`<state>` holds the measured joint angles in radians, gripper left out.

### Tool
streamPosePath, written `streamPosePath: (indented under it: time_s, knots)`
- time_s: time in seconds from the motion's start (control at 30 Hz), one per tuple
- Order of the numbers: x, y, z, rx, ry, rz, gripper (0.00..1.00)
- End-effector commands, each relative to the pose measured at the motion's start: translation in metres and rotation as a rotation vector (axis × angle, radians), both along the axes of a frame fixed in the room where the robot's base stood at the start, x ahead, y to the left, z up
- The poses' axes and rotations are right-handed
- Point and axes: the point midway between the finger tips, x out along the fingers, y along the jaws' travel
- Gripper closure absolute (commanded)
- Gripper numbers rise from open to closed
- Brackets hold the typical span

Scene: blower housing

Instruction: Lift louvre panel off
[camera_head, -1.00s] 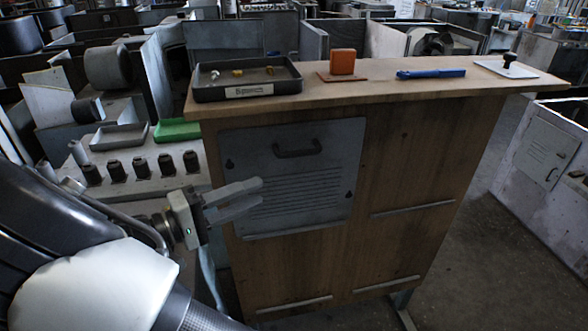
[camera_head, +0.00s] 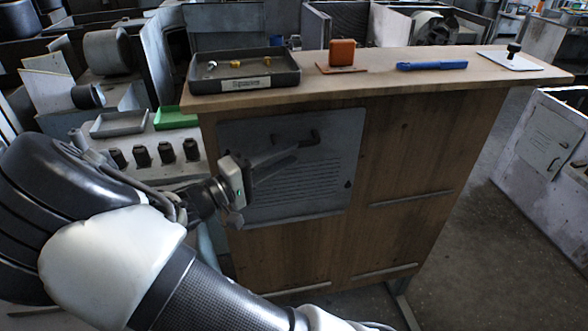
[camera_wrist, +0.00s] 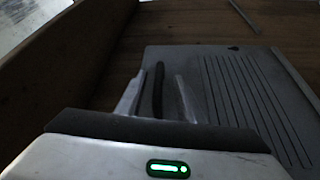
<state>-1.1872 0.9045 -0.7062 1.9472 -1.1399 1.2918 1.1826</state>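The grey louvre panel (camera_head: 325,178) sits flat on the front of the wooden housing (camera_head: 405,160), with slats below its dark handle (camera_head: 312,137). In the wrist view the panel (camera_wrist: 205,70) fills the middle and right. My gripper (camera_head: 285,153) is in front of the panel, covering much of the handle. In the wrist view my gripper (camera_wrist: 160,100) has its fingers apart. The handle (camera_wrist: 158,80) appears between them, with a gap to each finger. Whether the fingers reach fully around the bar is unclear.
On the housing top are a dark tray (camera_head: 245,73) of small parts, an orange block (camera_head: 342,52), a blue tool (camera_head: 432,66) and a white plate with a black knob (camera_head: 511,62). A side table with dark cylinders (camera_head: 142,156) stands left.

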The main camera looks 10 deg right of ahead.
Motion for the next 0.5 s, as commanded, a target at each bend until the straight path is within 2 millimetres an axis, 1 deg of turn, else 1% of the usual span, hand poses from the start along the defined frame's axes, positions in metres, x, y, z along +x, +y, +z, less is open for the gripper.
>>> streamPosePath:
  time_s: [0.17,0.3,0.4,0.5]
  knots:
    - [0.009,-0.011,0.004,-0.001,-0.001,-0.002,0.66]
    - [0.022,-0.028,0.008,-0.001,-0.001,-0.004,0.66]
    - [0.028,-0.04,0.008,-0.002,0.0,-0.002,0.66]
    - [0.03,-0.043,0.007,0.0,0.001,-0.001,0.66]
